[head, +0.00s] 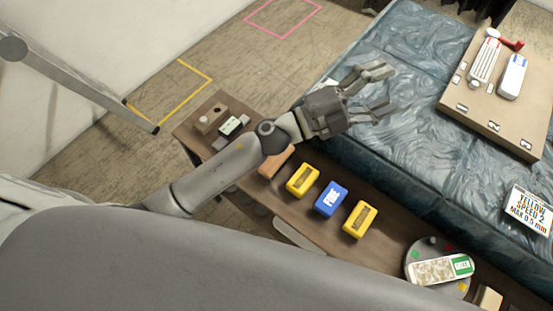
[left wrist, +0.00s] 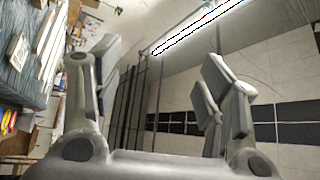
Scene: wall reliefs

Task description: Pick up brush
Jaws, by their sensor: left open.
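My left gripper (head: 384,90) is open and empty above the near edge of the blue, wavy-patterned surface, its fingers pointing right. In the left wrist view its spread fingers (left wrist: 163,65) have nothing between them. No thing is clearly recognisable as a brush. A long white item with a red end (head: 485,61) lies on a tan board (head: 472,100) at the upper right, apart from the gripper. A white item with a blue label (head: 513,76) lies beside it. I cannot tell whether either is the brush. My right gripper is not in view.
A brown bench (head: 395,231) runs below my left arm, holding yellow blocks (head: 360,220), a blue block (head: 331,199) and a round grey tray (head: 413,277) with a labelled white pack. A text card (head: 529,211) lies on the blue surface (head: 415,150), whose middle is clear.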

